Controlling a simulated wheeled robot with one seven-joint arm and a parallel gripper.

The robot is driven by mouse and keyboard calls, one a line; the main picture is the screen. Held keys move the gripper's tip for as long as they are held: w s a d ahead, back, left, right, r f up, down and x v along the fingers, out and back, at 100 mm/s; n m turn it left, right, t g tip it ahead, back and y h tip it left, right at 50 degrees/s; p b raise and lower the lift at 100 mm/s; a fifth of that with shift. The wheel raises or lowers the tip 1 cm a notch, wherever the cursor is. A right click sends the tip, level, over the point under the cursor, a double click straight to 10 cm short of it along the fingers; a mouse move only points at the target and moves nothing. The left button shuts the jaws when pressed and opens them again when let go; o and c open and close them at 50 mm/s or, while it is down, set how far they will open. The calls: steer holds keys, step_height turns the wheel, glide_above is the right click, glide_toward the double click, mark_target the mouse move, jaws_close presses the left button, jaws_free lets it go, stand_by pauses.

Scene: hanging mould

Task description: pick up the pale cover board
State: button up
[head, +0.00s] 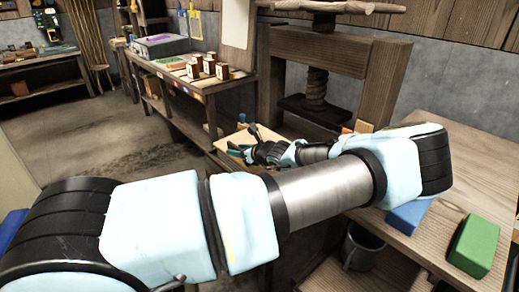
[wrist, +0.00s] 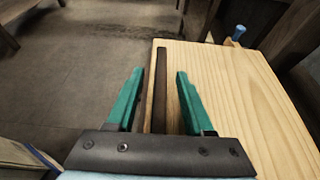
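The pale cover board (wrist: 235,85) is a light wooden panel with a dark strip (wrist: 161,85) along its left edge in the wrist view. In the head view the pale board (head: 238,138) shows small beyond my arm, partly hidden by my gripper (head: 247,142). In the wrist view my gripper (wrist: 160,73) is open, its green fingers apart. The left finger is beside the board's left edge, over the floor; the right finger is over the board. The strip runs between them with gaps visible. I cannot tell whether either finger touches the board.
A wooden press (head: 322,80) stands behind my gripper. A bench at the left back carries small boxes (head: 208,65). On the right table are a blue block (head: 410,216) and a green block (head: 475,245); a bucket (head: 362,246) is below. The left floor is clear.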

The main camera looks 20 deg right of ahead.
jaws_close()
stand_by(1.3)
